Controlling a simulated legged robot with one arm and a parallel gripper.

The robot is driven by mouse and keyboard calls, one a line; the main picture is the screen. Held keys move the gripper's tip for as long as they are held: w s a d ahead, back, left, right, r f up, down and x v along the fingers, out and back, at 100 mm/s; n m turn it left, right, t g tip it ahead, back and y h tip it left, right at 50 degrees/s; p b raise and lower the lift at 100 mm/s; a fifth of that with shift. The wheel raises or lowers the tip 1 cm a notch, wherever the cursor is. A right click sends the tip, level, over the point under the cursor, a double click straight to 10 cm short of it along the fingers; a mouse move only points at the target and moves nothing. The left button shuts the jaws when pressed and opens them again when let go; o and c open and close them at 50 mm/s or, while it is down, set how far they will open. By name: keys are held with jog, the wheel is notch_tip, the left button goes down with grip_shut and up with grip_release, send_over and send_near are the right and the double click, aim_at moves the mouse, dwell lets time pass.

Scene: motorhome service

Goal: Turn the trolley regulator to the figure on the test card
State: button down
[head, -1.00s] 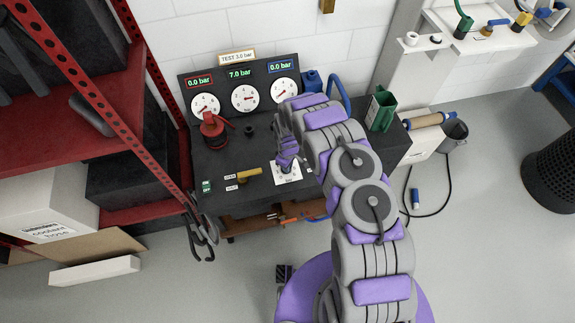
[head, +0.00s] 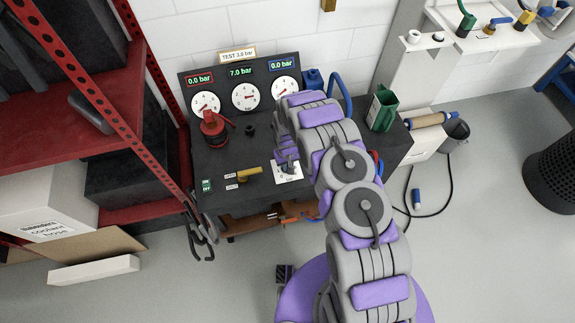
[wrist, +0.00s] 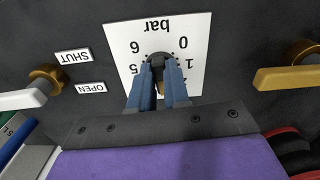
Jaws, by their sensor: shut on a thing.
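The regulator knob (wrist: 157,60) is dark and stands on a white dial plate (wrist: 185,35) marked in bar, which appears upside down in the wrist view. My gripper (wrist: 158,82) is shut on the knob, with a blue finger on each side; the fingers cover part of the dial and the set figure cannot be read. In the head view the dial plate (head: 288,175) shows on the trolley top (head: 225,155) under my gripper (head: 287,165). The test card (head: 238,55) reads TEST 3.0 bar. The gauge displays read 0.0 bar left, 7.0 bar middle (head: 241,72) and 0.0 bar right.
A brass lever (head: 249,174) lies left of the dial; it also shows in the wrist view (wrist: 287,77). A white-handled lever (wrist: 25,98) with SHUT and OPEN labels is on the other side. A red fitting (head: 213,127) stands at the back left. Red shelving (head: 75,120) borders the left.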

jog(key=shift+w+a+r+m, duration=0.15)
jog(key=shift+w+m, duration=0.15)
jog(key=shift+m, duration=0.2)
jog(key=c, duration=1.5)
grip_release()
jog(key=o, duration=0.4)
jog(key=shift+s, duration=0.15)
notch_tip(320, 180, up, 17)
jog(key=p, duration=0.2)
jog(key=shift+p, duration=0.3)
